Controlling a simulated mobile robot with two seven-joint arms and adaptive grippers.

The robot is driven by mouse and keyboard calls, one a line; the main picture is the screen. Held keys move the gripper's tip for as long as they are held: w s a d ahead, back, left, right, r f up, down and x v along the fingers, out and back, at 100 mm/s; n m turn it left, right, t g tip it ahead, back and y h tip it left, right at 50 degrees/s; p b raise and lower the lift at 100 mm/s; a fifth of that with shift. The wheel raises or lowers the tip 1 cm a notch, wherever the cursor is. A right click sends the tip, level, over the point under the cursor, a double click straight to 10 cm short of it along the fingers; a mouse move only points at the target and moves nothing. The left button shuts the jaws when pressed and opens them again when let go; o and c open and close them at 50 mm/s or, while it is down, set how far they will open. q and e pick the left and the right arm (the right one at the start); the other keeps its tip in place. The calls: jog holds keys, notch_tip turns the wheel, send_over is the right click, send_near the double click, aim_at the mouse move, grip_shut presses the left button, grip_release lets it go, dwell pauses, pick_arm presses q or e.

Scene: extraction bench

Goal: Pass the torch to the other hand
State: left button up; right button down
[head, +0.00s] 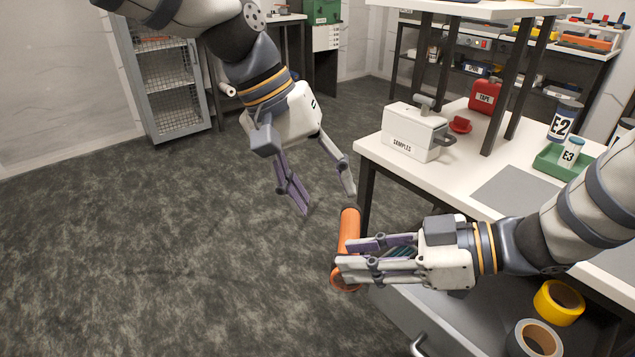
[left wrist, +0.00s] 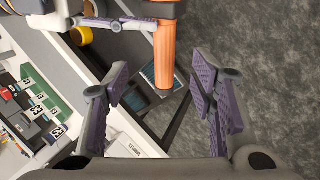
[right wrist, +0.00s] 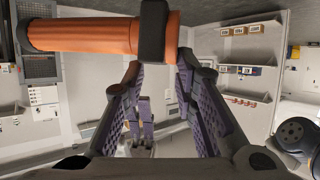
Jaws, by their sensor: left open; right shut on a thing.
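The torch (head: 349,232) is an orange cylinder held roughly upright beside the bench. My right gripper (head: 352,257) is shut on its lower part, with an orange ring-like end showing below the fingers. In the right wrist view the torch (right wrist: 85,37) lies across the top, with a dark band on it. My left gripper (head: 328,202) is open and empty, just above the torch's upper end, its fingers pointing down. In the left wrist view the torch's free end (left wrist: 165,60) points in between the open fingers, apparently clear of both.
An open drawer (head: 399,318) below the right gripper holds yellow tape (head: 559,302) and grey tape (head: 533,341). The floor (head: 150,250) at left is clear.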

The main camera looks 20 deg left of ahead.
pick_arm(q)
jog(key=x, duration=1.1)
jog(key=shift+d+f, duration=0.1)
jog(key=shift+f, duration=0.2)
grip_shut()
pick_arm(e)
jog(key=c, duration=1.2)
grip_release()
